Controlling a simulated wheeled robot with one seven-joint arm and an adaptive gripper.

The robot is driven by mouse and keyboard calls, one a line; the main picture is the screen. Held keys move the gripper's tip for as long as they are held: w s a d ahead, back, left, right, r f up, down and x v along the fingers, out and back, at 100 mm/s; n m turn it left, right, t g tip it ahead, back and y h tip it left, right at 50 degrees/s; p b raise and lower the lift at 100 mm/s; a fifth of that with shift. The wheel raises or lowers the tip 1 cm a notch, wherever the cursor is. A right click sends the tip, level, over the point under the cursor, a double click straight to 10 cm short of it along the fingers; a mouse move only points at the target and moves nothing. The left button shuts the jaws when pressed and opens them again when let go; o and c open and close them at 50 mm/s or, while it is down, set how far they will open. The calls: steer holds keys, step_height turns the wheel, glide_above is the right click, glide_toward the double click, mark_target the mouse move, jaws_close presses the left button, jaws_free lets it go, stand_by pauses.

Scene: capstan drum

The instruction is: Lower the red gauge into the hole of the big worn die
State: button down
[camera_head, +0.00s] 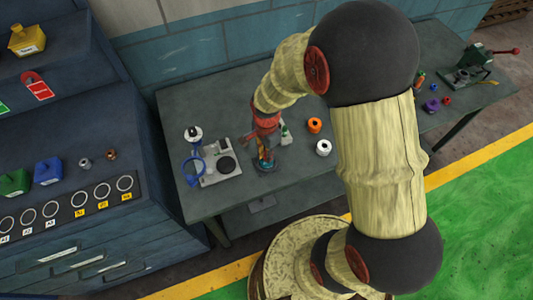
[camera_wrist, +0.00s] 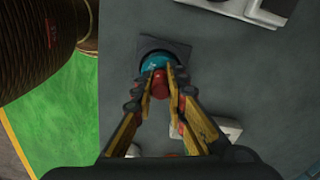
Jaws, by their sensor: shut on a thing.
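My gripper (camera_wrist: 160,85) is shut on the red gauge (camera_wrist: 160,88), whose red end shows between the yellow fingertips in the wrist view. A teal round piece (camera_wrist: 154,62), which looks like the big worn die, sits on a dark square plate (camera_wrist: 178,48) right beyond the fingertips. In the head view my gripper (camera_head: 265,152) is over the same teal piece (camera_head: 263,165) near the table's front edge. The die's hole and the gauge's lower end are hidden by the fingers. I cannot tell whether the gauge is inside the hole.
On the grey table (camera_head: 290,184), a white-grey device with a black disc (camera_head: 227,164) and a blue-ringed magnifier (camera_head: 193,170) stand to the left. An orange ring (camera_head: 315,125) and a white ring (camera_head: 323,147) lie to the right. A dark cabinet (camera_head: 75,190) is farther left.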

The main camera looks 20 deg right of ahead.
steer(key=c, duration=1.7)
jaws_free()
steer(key=shift+c, duration=0.2)
steer(key=shift+r, duration=0.1)
step_height(320, 180, up, 12)
steer(key=shift+f, duration=0.1)
